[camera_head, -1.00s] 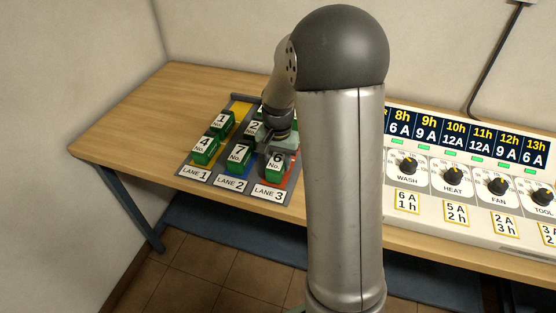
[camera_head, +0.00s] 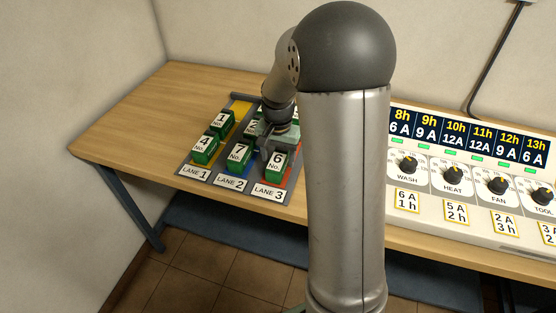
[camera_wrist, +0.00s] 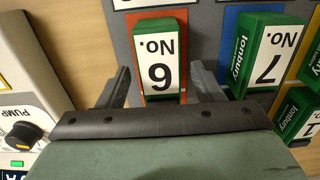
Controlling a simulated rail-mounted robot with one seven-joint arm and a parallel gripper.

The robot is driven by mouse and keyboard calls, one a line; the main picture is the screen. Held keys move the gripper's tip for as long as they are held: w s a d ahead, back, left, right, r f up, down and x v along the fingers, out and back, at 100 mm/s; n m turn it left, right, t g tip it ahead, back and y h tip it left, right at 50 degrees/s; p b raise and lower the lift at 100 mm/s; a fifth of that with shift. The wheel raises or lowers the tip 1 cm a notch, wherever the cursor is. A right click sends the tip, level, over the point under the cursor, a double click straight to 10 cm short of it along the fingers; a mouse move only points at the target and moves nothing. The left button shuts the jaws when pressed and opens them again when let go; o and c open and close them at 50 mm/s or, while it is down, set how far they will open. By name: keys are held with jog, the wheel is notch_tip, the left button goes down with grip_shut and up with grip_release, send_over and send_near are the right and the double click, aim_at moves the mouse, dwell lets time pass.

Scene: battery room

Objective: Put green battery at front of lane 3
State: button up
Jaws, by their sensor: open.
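The green battery No. 6 (camera_head: 275,167) stands at the front end of lane 3, just behind the LANE 3 label (camera_head: 269,192). It also shows in the wrist view (camera_wrist: 160,58), lying between my two fingers. My gripper (camera_head: 277,146) is open at the back of this battery, its fingers (camera_wrist: 161,78) spread either side with a visible gap. The red strip of lane 3 (camera_wrist: 162,14) shows beside the battery. My gripper hides part of the rack behind it.
Batteries No. 4 (camera_head: 205,150) and No. 1 (camera_head: 221,122) stand in lane 1. Battery No. 7 (camera_head: 237,156) stands in lane 2, with another partly hidden behind it. The control panel (camera_head: 470,185) is on the right. The table (camera_head: 130,125) is bare at left.

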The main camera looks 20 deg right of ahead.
aim_at(278, 159)
notch_tip(278, 159, up, 10)
jog(key=f, duration=0.1)
jog(key=s+a+f+n, duration=0.1)
jog(key=s+a+n, duration=0.3)
jog(key=s, duration=0.7)
jog(key=s+a+f+n, duration=0.1)
jog(key=s+a+n, duration=0.3)
jog(key=s, duration=0.8)
jog(key=shift+a+f, duration=0.2)
jog(key=shift+a, duration=0.6)
